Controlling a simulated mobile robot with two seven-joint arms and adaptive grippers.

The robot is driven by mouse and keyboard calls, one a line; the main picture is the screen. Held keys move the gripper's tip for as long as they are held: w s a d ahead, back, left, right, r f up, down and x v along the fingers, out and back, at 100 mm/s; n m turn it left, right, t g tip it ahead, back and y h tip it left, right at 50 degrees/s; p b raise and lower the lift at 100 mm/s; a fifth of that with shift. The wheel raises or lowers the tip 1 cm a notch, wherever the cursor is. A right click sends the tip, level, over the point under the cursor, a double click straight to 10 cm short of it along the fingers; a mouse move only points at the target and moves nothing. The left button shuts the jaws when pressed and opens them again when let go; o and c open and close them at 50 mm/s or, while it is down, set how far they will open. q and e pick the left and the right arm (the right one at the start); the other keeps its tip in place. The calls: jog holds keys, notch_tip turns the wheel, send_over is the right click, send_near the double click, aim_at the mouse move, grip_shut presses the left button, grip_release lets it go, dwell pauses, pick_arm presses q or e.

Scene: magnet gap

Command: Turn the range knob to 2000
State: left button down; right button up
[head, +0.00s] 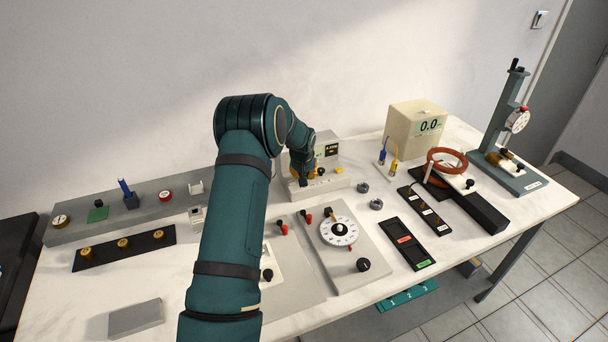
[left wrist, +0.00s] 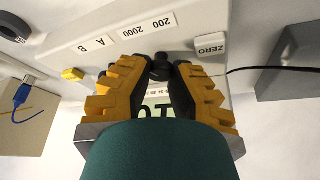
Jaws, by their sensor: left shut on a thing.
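The meter (head: 318,187) is a pale unit with a raised back and a low front panel. In the left wrist view its panel (left wrist: 120,43) appears inverted, with the labels 2000 (left wrist: 132,32), 200 (left wrist: 161,22), A, B and ZERO (left wrist: 210,45). The black range knob (left wrist: 160,66) is beside the 200 and 2000 labels. My left gripper (left wrist: 168,75), with yellow fingers and black pads, is shut on the knob. The fingers hide part of the knob and I cannot tell which label it points to. In the head view the left gripper (head: 302,172) is at the panel.
A beige box reading 0.0 (head: 416,120) stands behind to the right. A dial plate (head: 345,250) lies in front, with two dark rings (head: 376,204) near it. A red coil (head: 447,163) and a gauge stand (head: 512,172) are at the right. A grey rail (head: 145,208) is at the left.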

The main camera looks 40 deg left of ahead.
dwell(0.5)
pick_arm(q)
jog(key=c, duration=0.7)
grip_release()
jog(key=shift+w+f, duration=0.1)
jog(key=shift+f, duration=0.05)
jog(key=shift+c, duration=0.2)
jog(key=v, duration=1.2)
jog(key=shift+a, duration=0.1)
